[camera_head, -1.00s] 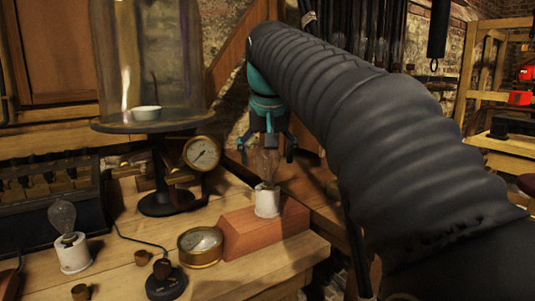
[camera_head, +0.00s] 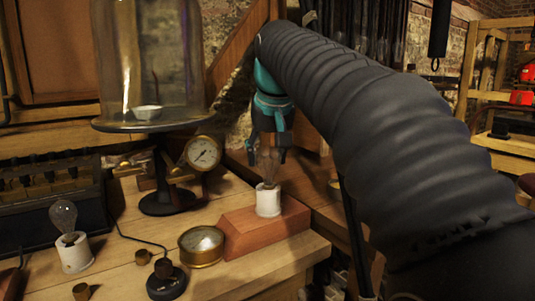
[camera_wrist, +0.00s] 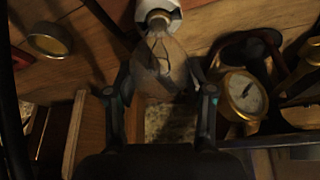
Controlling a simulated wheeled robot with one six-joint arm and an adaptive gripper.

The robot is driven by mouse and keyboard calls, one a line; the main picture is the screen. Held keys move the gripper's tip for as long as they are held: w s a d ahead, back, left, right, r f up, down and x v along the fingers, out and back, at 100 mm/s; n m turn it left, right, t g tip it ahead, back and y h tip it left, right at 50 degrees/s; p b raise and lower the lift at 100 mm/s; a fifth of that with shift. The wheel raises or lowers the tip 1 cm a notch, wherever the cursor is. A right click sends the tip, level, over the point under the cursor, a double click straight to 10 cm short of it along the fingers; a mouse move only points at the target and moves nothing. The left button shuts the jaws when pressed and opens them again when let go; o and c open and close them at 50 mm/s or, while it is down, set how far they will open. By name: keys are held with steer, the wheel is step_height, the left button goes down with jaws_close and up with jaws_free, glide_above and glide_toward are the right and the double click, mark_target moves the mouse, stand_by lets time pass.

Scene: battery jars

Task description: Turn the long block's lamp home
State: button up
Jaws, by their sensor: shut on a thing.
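The long block (camera_head: 262,228) is a reddish wooden block near the bench's front right corner. A white socket (camera_head: 268,200) stands on it. A clear glass lamp (camera_head: 268,166) stands upright in this socket. My gripper (camera_head: 267,150) comes down from above, with its fingers around the upper part of the glass. In the wrist view, the two fingers (camera_wrist: 163,88) lie on either side of the lamp's bulb (camera_wrist: 158,66), and its neck meets the white socket (camera_wrist: 158,12). How deep the lamp's base sits in the socket is hidden.
A brass round gauge (camera_head: 201,246) lies just left of the block. A second lamp in a white socket (camera_head: 74,253) stands at the left. A glass bell jar (camera_head: 152,60) on a dark stand with a dial (camera_head: 203,153) is behind. A small black knob base (camera_head: 166,283) is in front.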

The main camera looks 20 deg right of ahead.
steer(key=m, duration=0.2)
steer(key=m+h, duration=0.1)
steer(key=m, duration=0.1)
steer(key=m+h, duration=0.1)
steer(key=m, duration=0.1)
steer(key=shift+s+d+g, duration=0.1)
steer(key=shift+d+g, duration=0.15)
steer(key=shift+g, duration=0.15)
steer(key=m+h, duration=0.1)
steer(key=m, duration=0.1)
steer(key=m+g+h, duration=0.1)
steer(key=m, duration=0.2)
steer(key=shift+s+d+m+g, duration=0.15)
steer(key=shift+m+g, duration=0.15)
steer(key=o, duration=1.1)
steer(key=shift+c, duration=0.2)
